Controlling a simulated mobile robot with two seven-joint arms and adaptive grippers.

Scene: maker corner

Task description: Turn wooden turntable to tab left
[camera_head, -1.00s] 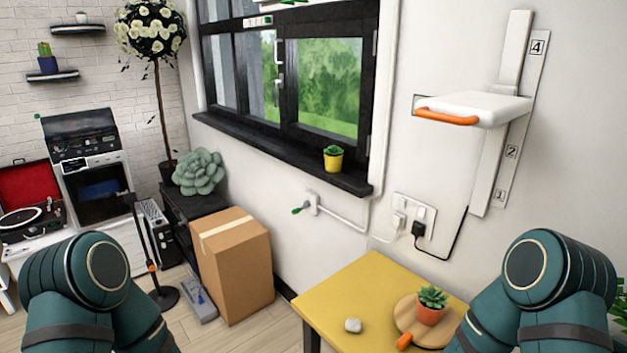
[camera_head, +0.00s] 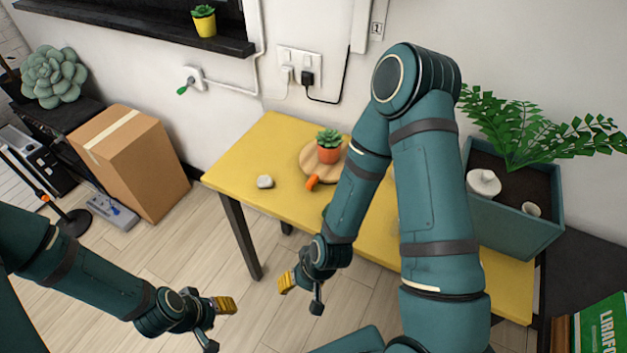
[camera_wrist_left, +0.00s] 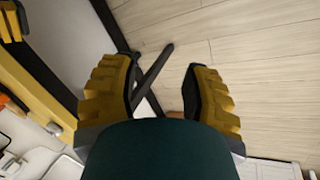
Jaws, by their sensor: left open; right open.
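The wooden turntable (camera_head: 308,163) is a round board on the yellow table (camera_head: 262,150). Its orange tab (camera_head: 312,183) points toward the table's front edge, slightly left, in the head view. A succulent in a terracotta pot (camera_head: 328,153) stands on the board. My right forearm passes close to the board's right side in the picture. My left gripper (camera_head: 220,322) is open and empty, in front of the table and lower than its top. Its spread yellow fingers also show in the left wrist view (camera_wrist_left: 158,92). My right gripper (camera_head: 299,294) is open and empty, in front of the table's edge.
A pale stone (camera_head: 265,182) lies on the table left of the turntable. A teal planter (camera_head: 515,222) with a fern stands at the right. A cardboard box (camera_head: 140,165) stands on the floor left of the table. Floor between box and table is clear.

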